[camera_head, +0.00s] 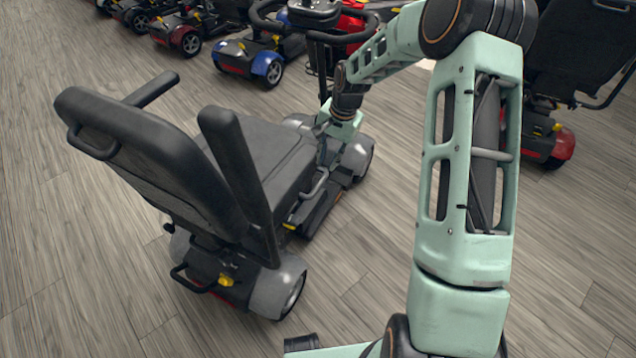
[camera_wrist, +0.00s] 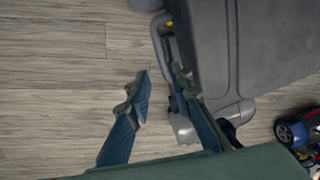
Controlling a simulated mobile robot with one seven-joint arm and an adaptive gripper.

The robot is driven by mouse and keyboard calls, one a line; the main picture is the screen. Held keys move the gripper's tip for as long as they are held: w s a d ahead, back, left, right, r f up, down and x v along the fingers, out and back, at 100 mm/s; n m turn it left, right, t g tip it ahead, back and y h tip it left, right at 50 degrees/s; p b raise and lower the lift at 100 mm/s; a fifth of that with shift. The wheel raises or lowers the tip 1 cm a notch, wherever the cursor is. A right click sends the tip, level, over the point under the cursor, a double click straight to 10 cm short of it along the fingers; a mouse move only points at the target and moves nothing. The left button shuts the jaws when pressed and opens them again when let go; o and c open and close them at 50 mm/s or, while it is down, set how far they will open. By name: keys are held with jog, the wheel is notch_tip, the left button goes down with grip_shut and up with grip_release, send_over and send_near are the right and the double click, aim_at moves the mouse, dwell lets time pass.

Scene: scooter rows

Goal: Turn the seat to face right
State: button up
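The seat (camera_head: 262,150) is dark grey, with a tall backrest (camera_head: 160,155) and two armrests. It sits on a grey scooter; its backrest is at the left and its cushion front points to the upper right. My gripper (camera_head: 323,150) is low at the cushion's front right side, partly hard to make out. In the wrist view my gripper (camera_wrist: 160,78) is open, with a gap between its fingers. A grey curved lever (camera_wrist: 165,45) runs along the seat's edge (camera_wrist: 205,50). The right finger overlaps the lever; I cannot tell whether they touch. The left finger is over bare floor.
The scooter's steering column and handlebar (camera_head: 315,15) stand beyond the seat, near my forearm. A blue scooter (camera_head: 245,62) and red ones (camera_head: 177,35) line the back. Another scooter with a black seat (camera_head: 580,50) stands at right. The wooden floor at left is clear.

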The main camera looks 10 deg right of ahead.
aim_at(319, 184)
jog(key=f, duration=0.3)
jog(key=w+a+f+b, duration=0.1)
jog(key=f, duration=0.3)
jog(key=f+b, duration=0.1)
jog(key=f, duration=0.2)
jog(key=shift+w+a+f, duration=0.15)
jog(key=shift+a+f, duration=0.15)
jog(key=shift+a, duration=0.1)
jog(key=shift+c, duration=0.3)
grip_shut()
